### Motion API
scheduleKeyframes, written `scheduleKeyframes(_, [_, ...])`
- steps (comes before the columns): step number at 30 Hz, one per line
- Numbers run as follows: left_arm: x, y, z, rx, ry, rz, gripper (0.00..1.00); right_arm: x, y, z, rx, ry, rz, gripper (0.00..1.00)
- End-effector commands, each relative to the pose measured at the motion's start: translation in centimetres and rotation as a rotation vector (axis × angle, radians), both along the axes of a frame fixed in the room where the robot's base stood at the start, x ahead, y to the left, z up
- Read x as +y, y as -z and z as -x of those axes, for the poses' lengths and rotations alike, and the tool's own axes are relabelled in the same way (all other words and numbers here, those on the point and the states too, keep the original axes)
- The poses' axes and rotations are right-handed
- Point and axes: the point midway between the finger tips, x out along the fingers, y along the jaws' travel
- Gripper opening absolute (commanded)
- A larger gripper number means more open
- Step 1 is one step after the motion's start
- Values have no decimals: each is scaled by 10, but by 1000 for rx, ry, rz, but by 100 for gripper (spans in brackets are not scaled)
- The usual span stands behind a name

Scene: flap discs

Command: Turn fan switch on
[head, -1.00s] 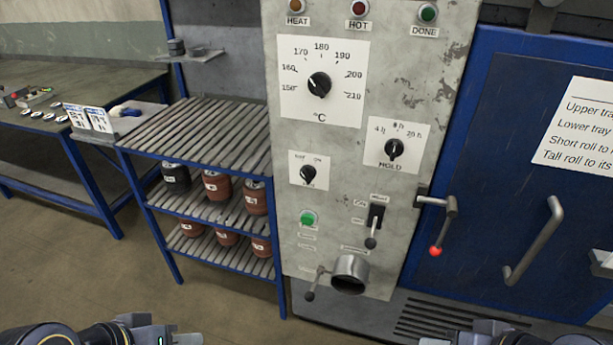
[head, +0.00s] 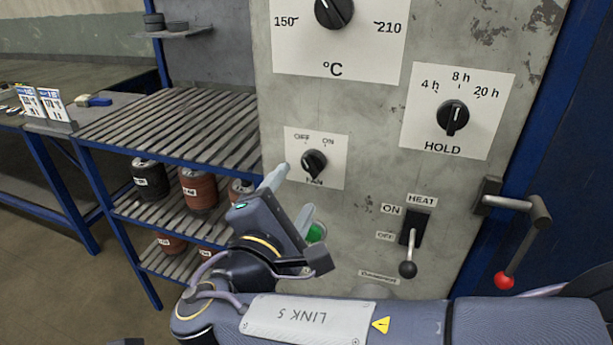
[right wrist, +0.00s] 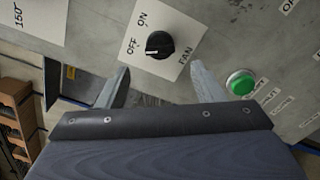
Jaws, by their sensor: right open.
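The fan switch (head: 314,163) is a black rotary knob on a white plate marked OFF and ON, on the grey control panel. Its pointer appears turned toward OFF. In the right wrist view the knob (right wrist: 159,45) sits ahead of the gap between my fingers. My right gripper (head: 290,198) is open and empty, just below and left of the knob in the head view, apart from it. Its two fingers also show in the right wrist view (right wrist: 160,72). My left gripper is not in view.
A green button (head: 317,232) is partly hidden behind my right gripper. The HEAT lever (head: 409,245), HOLD dial (head: 452,117) and temperature dial (head: 334,11) are nearby. A red-tipped door handle (head: 520,245) stands out at right. A slatted rack (head: 170,130) with spools stands left.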

Motion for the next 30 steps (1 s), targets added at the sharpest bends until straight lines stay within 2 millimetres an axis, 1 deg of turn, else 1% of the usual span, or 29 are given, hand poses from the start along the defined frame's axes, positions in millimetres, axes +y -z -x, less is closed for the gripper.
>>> scheduleKeyframes(9, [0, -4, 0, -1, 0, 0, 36, -16, -2, -46, 0, 4, 1, 61])
scheduleKeyframes(13, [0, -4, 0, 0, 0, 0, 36, -21, -1, -61, 2, 3, 1, 61])
scheduleKeyframes(18, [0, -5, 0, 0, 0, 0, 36, -23, -1, -70, 1, 1, 1, 61])
scheduleKeyframes(25, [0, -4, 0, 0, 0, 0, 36, -24, -1, -71, 1, 0, 0, 61])
scheduleKeyframes(26, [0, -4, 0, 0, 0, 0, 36, -24, -1, -71, 1, 0, 0, 58])
scheduleKeyframes(30, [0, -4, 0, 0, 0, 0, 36, -24, -1, -71, 2, 0, -1, 40])
